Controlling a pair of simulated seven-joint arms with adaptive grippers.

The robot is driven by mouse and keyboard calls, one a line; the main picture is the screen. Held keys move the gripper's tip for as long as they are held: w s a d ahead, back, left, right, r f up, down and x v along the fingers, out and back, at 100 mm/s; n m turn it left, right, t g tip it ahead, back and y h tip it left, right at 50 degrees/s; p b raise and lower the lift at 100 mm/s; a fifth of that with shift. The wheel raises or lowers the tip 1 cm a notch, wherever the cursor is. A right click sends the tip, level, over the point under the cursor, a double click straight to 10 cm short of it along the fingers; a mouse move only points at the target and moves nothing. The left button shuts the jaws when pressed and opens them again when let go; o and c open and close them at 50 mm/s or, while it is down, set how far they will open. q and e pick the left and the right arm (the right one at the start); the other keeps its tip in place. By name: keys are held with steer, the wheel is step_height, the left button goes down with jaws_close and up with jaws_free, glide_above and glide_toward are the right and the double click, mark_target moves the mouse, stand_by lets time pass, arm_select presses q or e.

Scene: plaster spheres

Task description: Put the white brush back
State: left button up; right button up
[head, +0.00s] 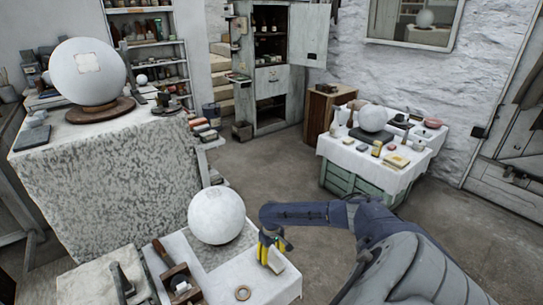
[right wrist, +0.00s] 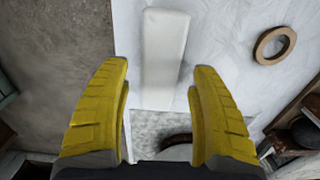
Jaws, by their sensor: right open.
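My right gripper (head: 268,245) is over the right part of the white-covered near table (head: 225,272). Its yellow fingers (right wrist: 162,110) are open, with nothing gripped between them. A long white block (right wrist: 164,50) with rounded edges lies on the white cloth, ahead of the fingertips and in line with the gap. My left gripper is not in view.
A large white sphere (head: 216,215) stands just left of the gripper. A tan ring (head: 243,293) lies near the table's front. Another table (head: 375,160) with a sphere stands behind, across open floor.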

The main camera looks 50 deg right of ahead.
mark_target(271, 257)
step_height(271, 257, up, 9)
stand_by(0.4)
